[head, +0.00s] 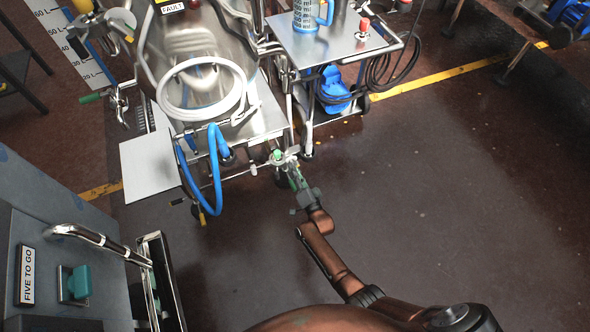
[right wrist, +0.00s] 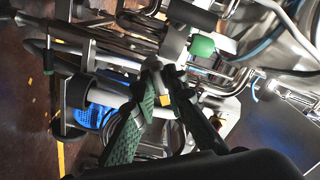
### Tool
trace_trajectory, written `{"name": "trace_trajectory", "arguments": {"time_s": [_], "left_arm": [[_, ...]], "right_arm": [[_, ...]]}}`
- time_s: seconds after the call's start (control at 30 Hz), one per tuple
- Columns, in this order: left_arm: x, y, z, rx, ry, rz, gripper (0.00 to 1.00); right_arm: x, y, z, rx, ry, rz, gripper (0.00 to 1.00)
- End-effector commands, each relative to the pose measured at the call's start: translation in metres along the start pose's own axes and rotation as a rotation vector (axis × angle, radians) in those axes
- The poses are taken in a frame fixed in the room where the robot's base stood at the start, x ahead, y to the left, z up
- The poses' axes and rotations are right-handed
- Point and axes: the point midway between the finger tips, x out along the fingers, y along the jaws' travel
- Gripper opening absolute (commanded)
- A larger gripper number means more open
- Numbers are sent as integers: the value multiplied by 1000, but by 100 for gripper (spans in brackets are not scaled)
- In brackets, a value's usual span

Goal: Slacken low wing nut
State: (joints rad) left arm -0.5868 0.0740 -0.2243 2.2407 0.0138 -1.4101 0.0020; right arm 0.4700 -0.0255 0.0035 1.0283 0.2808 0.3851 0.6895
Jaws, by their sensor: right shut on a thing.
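My right gripper (head: 291,168) reaches to the low pipework under the steel filler. In the right wrist view its green fingers (right wrist: 157,82) converge on a small metal part, which I take to be the low wing nut (right wrist: 153,66); the fingertips cover much of it. The gripper is shut on this part. A green knob (head: 277,155) sits just beyond the fingertips on the same pipework; it also shows in the right wrist view (right wrist: 201,46). The nut is too small to make out in the head view. My left gripper is not in view.
The steel filler (head: 215,40) stands above, with a looped blue hose (head: 215,185) and a coiled white hose (head: 165,92). A trolley (head: 325,42) stands at the right. A grey cabinet (head: 60,225) with a bar handle is at the left. The floor at right is clear.

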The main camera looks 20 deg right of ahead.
Motion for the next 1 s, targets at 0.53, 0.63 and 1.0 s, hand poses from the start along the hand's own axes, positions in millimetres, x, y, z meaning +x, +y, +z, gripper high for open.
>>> {"name": "trace_trajectory", "arguments": {"time_s": [0.53,0.63,1.0], "left_arm": [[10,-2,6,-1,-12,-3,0],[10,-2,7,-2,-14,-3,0],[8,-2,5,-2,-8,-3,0]], "right_arm": [[-1,4,1,-487,-3,3,0],[-1,4,1,-554,-3,3,0],[-1,5,0,-700,-3,3,0]]}}
